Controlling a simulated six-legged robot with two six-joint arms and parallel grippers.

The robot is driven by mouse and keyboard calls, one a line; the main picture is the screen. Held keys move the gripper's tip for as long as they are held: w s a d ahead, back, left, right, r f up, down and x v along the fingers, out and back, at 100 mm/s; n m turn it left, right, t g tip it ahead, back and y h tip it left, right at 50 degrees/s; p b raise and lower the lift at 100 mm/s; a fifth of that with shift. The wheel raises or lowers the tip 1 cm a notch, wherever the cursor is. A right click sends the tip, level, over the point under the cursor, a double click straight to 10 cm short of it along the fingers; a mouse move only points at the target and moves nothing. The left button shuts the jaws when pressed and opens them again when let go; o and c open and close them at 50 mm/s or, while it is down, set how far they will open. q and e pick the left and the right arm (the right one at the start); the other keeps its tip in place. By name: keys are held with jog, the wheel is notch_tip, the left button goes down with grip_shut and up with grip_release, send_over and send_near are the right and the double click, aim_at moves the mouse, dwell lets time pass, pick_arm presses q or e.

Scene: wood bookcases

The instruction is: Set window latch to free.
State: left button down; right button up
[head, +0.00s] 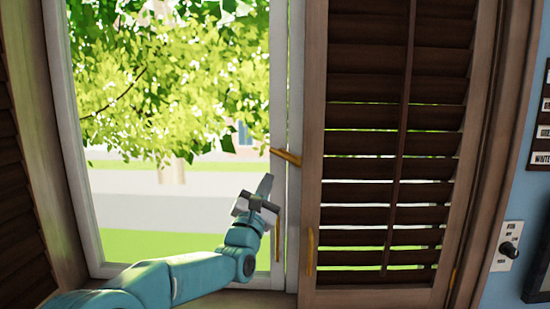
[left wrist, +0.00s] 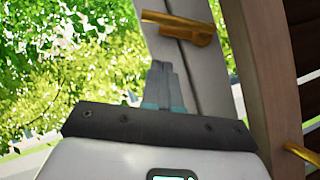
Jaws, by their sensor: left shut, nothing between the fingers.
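The window latch (head: 286,156) is a brass lever on the white window frame, where the window meets the right-hand post. In the head view it lies nearly level, with a slight tilt down to the right. It also shows at the top of the left wrist view (left wrist: 180,25), lying across the white frame. My left gripper (head: 265,186) is shut and empty, its tips pointing up, just below and left of the latch in the head view. In the left wrist view its closed fingers (left wrist: 163,85) appear below the latch, with a visible gap. My right gripper is not in view.
A dark louvred shutter (head: 365,150) with a brass handle (head: 310,250) stands right of the window. Another shutter (head: 20,180) is at the left. A switch plate (head: 507,246) is on the blue wall. Trees and grass show through the window.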

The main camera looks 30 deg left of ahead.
aim_at(285, 157)
pick_arm(q)
jog(key=r, duration=0.1)
jog(key=w+d+r+p, duration=0.1)
jog(key=d+r, duration=0.1)
jog(key=shift+w+r+p, duration=0.2)
jog(key=shift+r+p, duration=0.15)
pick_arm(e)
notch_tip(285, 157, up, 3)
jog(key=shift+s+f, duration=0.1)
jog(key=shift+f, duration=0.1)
pick_arm(q)
jog(key=shift+a+r+m+h+b, duration=0.15)
jog(key=shift+m+h+b, duration=0.25)
jog(key=shift+m, duration=0.2)
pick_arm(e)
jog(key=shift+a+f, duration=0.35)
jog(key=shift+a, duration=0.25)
